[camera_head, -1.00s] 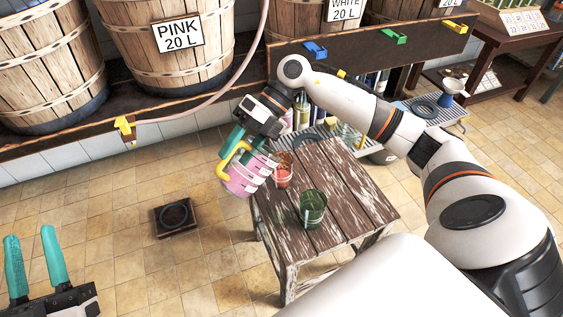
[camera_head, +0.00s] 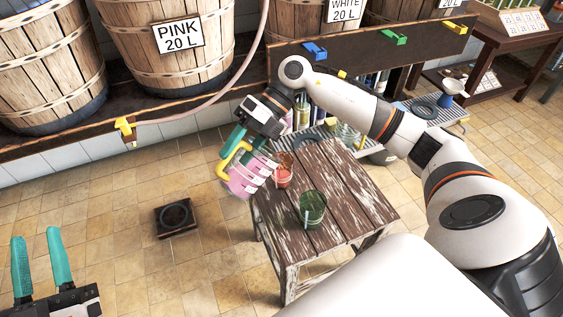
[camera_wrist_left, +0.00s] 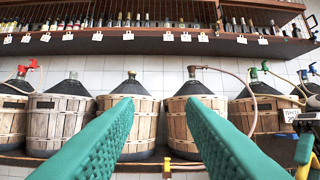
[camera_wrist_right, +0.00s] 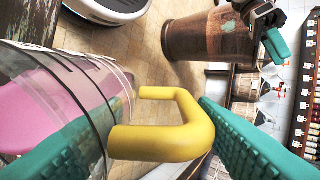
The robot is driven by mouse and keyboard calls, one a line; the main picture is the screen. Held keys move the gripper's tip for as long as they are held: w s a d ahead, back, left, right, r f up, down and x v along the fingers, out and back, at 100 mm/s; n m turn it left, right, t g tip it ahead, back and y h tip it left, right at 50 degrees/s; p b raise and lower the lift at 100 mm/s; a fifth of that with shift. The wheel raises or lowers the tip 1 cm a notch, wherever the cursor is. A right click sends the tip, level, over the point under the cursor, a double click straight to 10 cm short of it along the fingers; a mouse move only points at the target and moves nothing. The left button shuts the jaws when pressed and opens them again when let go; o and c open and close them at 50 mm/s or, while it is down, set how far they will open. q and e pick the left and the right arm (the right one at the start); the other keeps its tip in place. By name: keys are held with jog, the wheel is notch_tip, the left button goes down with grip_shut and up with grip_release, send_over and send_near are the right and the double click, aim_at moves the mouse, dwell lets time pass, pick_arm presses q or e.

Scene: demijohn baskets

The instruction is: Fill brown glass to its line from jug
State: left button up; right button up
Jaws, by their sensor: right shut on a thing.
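The jug (camera_head: 244,178) is clear with a yellow handle (camera_head: 224,165) and pink liquid inside. My right gripper (camera_head: 240,143) is shut on that handle and holds the jug tilted beside the stool's left edge, its mouth end toward the brown glass. The brown glass (camera_head: 284,159) stands on the stool, with reddish-pink liquid in its lower part. I cannot make out its line or a stream. In the right wrist view the yellow handle (camera_wrist_right: 185,125) lies between the fingers, with the jug (camera_wrist_right: 60,100) at left. My left gripper (camera_head: 35,237) is open and empty at the lower left.
A green glass (camera_head: 312,208) stands on the weathered wooden stool (camera_head: 340,215), nearer me. A dark square plate (camera_head: 177,217) lies on the floor to the left. A PINK barrel (camera_head: 165,60) stands on the back shelf, with a hose and yellow clip (camera_head: 125,129). Tiled floor is clear at left.

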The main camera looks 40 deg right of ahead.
pick_arm(q)
jog(key=shift+w+f, duration=0.15)
jog(key=shift+f, duration=0.05)
pick_arm(e)
jog(key=shift+r, duration=0.15)
pick_arm(q)
jog(key=shift+w+f+g, duration=0.2)
jog(key=shift+f+g, duration=0.25)
jog(key=shift+g, duration=0.15)
jog(key=shift+y, duration=0.3)
dwell(0.7)
pick_arm(e)
jog(key=shift+r+p, duration=0.1)
jog(key=shift+p, duration=0.3)
pick_arm(q)
notch_tip(320, 180, down, 8)
jog(key=a+g+y+p, duration=0.1)
jog(key=g, duration=0.4)
jog(key=shift+w+r+y+p, duration=0.15)
jog(key=shift+r+y+p, duration=0.1)
jog(key=shift+y+p, duration=0.05)
pick_arm(e)
jog(key=shift+a+f+h, duration=0.45)
jog(key=shift+f+h, duration=0.05)
jog(key=shift+h, duration=0.1)
pick_arm(q)
jog(key=shift+a, duration=0.1)
